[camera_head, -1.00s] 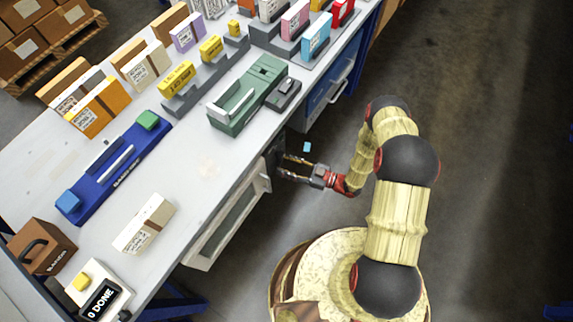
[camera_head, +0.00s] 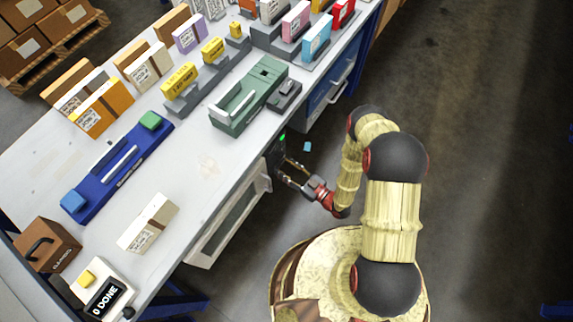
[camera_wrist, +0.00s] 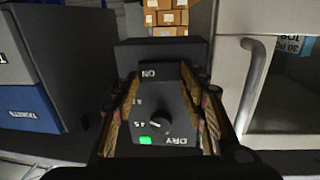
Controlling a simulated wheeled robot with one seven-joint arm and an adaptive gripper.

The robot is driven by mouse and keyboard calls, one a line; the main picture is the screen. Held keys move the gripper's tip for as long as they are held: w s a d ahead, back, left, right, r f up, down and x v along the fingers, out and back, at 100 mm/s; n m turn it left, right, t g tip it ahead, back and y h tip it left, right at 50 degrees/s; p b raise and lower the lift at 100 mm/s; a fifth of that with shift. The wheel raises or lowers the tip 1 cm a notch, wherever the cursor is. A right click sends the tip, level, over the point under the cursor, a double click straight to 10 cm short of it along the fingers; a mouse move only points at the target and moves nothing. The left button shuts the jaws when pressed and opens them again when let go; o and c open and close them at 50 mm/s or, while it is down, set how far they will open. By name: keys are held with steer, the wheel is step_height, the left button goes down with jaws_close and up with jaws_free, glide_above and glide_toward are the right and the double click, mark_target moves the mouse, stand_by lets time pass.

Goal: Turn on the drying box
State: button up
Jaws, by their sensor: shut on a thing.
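The drying box (camera_head: 203,251) is a pale cabinet with a windowed door under the bench's front edge; the door and handle (camera_wrist: 249,75) also show at the right in the wrist view. Its dark control panel (camera_wrist: 175,138) carries a dial (camera_wrist: 158,123), upside-down markings including DRY, and a lit green lamp (camera_wrist: 145,141). The lamp also glows in the head view (camera_head: 282,137). A black switch block (camera_wrist: 160,73) marked ON lies between my fingertips. My gripper (camera_head: 286,171) is at the panel, with a finger on either side; it appears shut on the switch block.
Blue drawers (camera_wrist: 28,108) stand left of the panel in the wrist view. The bench top (camera_head: 205,170) above holds a green device (camera_head: 248,105), a blue fixture (camera_head: 115,165) and several boxes. A small light-blue piece (camera_head: 307,146) shows near my gripper. The floor at right is clear.

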steer(key=shift+s+a+m+t+h, duration=0.15)
steer(key=shift+a+m+t+h, duration=0.1)
steer(key=shift+m+t+h, duration=0.4)
steer(key=o, duration=1.1)
steer(key=shift+o, duration=0.4)
steer(key=shift+d, duration=0.1)
steer(key=v, duration=0.7)
steer(key=shift+s, duration=0.2)
steer(key=shift+d, duration=0.1)
